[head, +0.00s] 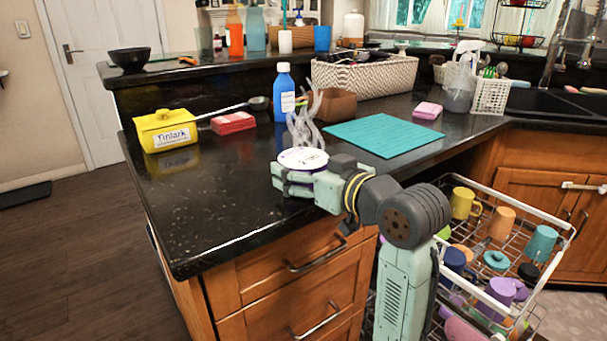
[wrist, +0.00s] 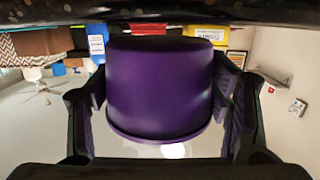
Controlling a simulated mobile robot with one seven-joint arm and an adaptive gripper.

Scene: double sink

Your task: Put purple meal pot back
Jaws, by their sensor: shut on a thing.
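The purple meal pot (wrist: 158,90) fills the middle of the wrist view, where the picture is upside down. It is a dark purple round pot with a rim at the picture's bottom. My gripper (head: 298,176) is shut on it, with one dark finger on each side. In the head view the pot's pale round top (head: 303,159) shows at the gripper, level and facing up, over the counter near its front edge. I cannot tell whether its base touches the counter. Pale wavy steam-like wisps (head: 304,118) show above it. The pot's side is mostly hidden there by the gripper.
The black counter (head: 215,195) is clear left of the pot. Behind stand a yellow box (head: 165,130), red pack (head: 233,123), blue bottle (head: 284,92), brown container (head: 331,105) and teal mat (head: 383,135). A loaded dish rack (head: 540,212) is open at lower right.

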